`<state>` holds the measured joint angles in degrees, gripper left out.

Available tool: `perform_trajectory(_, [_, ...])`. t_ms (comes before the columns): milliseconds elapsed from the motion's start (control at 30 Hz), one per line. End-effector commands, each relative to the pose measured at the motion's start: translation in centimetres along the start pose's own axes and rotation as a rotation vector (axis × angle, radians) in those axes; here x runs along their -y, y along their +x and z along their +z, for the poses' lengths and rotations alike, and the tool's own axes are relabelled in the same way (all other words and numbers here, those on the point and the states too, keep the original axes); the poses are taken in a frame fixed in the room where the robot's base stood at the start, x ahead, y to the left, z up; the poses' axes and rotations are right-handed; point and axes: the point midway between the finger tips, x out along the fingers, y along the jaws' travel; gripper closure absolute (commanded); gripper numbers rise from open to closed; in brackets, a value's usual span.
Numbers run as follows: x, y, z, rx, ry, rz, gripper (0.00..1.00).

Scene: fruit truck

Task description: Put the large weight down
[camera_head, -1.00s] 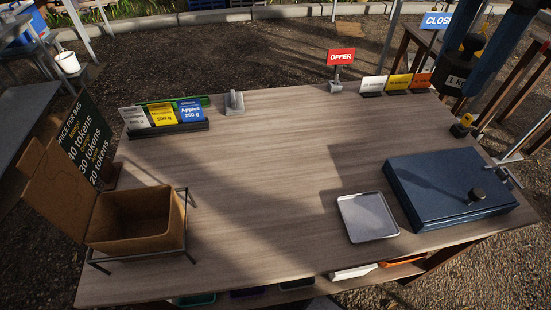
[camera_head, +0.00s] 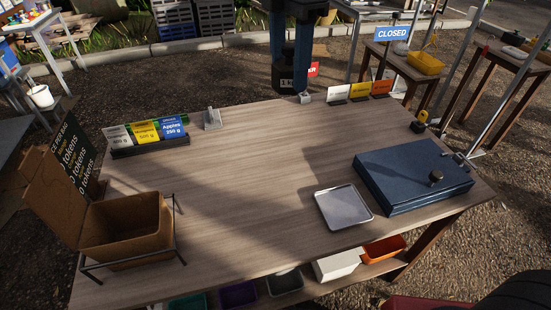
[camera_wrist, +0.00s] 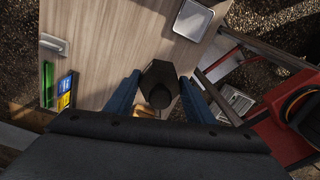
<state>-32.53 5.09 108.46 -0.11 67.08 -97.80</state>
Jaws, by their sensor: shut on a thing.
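The large weight (camera_head: 287,79) is a dark block with a white label, seen in the head view beyond the table's far edge, in front of the offer sign. My gripper (camera_head: 290,62) comes down from above with blue fingers and is shut on it. In the wrist view the weight (camera_wrist: 160,98) shows as a dark faceted block with a round knob, between the two blue fingers of my gripper (camera_wrist: 159,80). It is held up. The gap between its underside and the table is hard to judge.
The wooden table (camera_head: 250,190) has a wide clear middle. A metal tray (camera_head: 343,207) and a blue box (camera_head: 412,172) with a small dark weight (camera_head: 437,177) lie right. A cardboard box (camera_head: 125,230) stands left. Sign cards (camera_head: 148,135) and price tags (camera_head: 358,90) line the back.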

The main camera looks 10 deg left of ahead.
Motion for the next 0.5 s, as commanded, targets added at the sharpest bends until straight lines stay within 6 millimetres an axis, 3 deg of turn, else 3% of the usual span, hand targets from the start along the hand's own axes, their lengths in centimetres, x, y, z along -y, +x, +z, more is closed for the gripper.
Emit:
perform_trajectory(100, [-2.9, 2.3, 0.7, -0.001, 0.084, -0.002, 1.0])
perform_trajectory(500, [-11.3, 11.5, 3.1, -0.004, 0.384, 0.0, 1.0])
